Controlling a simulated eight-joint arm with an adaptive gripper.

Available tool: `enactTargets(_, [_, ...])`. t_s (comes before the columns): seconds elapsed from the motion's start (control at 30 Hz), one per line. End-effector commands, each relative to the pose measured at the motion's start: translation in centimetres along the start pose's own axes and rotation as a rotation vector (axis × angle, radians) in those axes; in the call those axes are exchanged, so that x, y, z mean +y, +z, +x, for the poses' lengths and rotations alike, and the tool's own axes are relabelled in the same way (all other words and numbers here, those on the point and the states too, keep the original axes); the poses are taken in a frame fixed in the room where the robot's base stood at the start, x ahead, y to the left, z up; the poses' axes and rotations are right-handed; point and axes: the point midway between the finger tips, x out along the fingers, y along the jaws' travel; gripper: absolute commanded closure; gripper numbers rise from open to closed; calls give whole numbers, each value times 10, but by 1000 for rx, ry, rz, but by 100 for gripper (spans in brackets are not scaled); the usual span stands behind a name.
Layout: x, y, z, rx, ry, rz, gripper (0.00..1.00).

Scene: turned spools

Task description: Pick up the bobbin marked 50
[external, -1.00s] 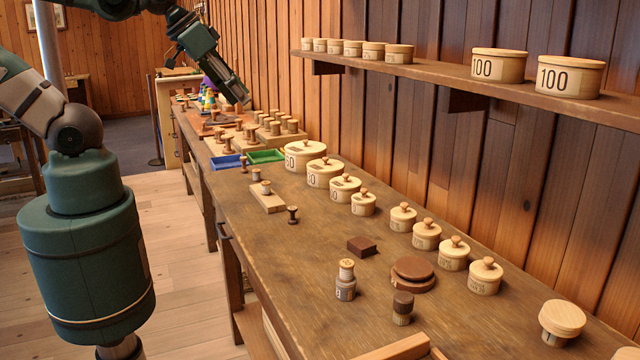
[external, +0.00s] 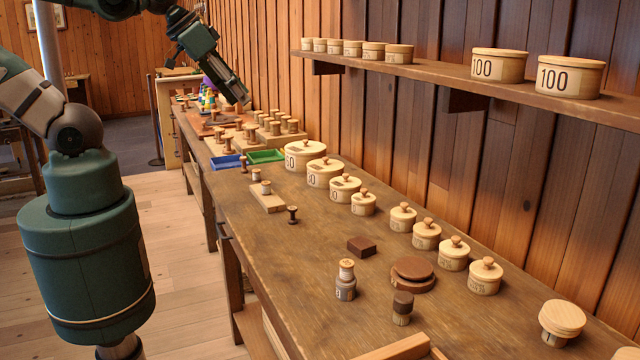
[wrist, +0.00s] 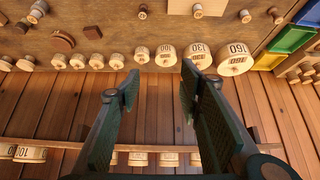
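I cannot read a 50 on any bobbin. A grey-wrapped spool (external: 346,281) with a blurred mark stands upright on the bench. A small dark spool (external: 292,214) stands near a wooden block (external: 268,200) that carries a light spool (external: 266,187). Several more spools (external: 277,127) stand at the bench's far end. My gripper (external: 244,101) hangs above the bench's far part, clear of them. In the wrist view my gripper (wrist: 160,72) is open with nothing between its fingers.
Round lidded boxes line the wall, including ones marked 160 (wrist: 235,59) and 100 (wrist: 165,55). A shelf (external: 440,76) with boxes juts out above. Blue (external: 226,162) and green (external: 266,156) trays lie farther along. The bench middle (external: 310,250) is mostly clear.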

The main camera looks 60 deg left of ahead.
Motion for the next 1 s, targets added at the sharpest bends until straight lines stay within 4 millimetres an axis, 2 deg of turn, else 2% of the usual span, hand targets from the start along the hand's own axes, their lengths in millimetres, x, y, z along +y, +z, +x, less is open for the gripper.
enactTargets(0.53, [-8,-5,7,-20,-10,48,64])
enactTargets(1.0, [-48,-21,44,-132,-32,292,64])
